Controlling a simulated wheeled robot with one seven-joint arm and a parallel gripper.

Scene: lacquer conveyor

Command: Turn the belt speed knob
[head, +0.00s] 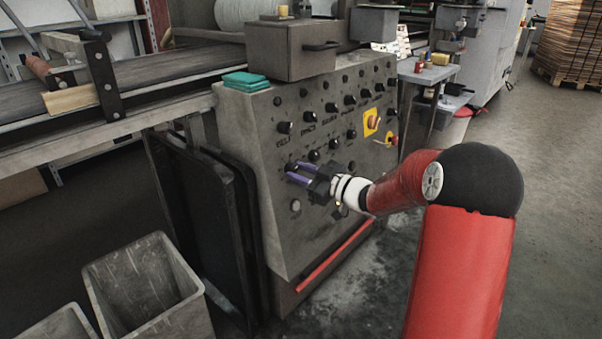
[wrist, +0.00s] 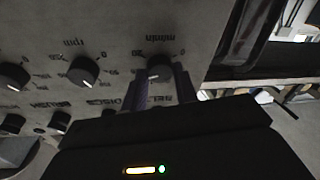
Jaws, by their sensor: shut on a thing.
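My gripper (head: 297,172) reaches the left part of the grey control panel (head: 262,225) in the head view, its purple fingers at a dark knob near the panel's left edge. In the wrist view, which sees the panel upside down, my gripper (wrist: 158,82) has one finger on each side of the black belt speed knob (wrist: 158,69) and is shut on it. The knob has a pale pointer line and a scale marked "m/min". The label beside it, partly hidden by a finger, begins "BEL". The exact dial reading is too small to tell.
A neighbouring knob (wrist: 84,71) with an "rpm" scale sits close by in the wrist view. A yellow plate with a red switch (head: 371,121) is at the panel's right. A grey bin (head: 140,285) stands at the lower left. A black board (head: 195,205) leans left of the panel.

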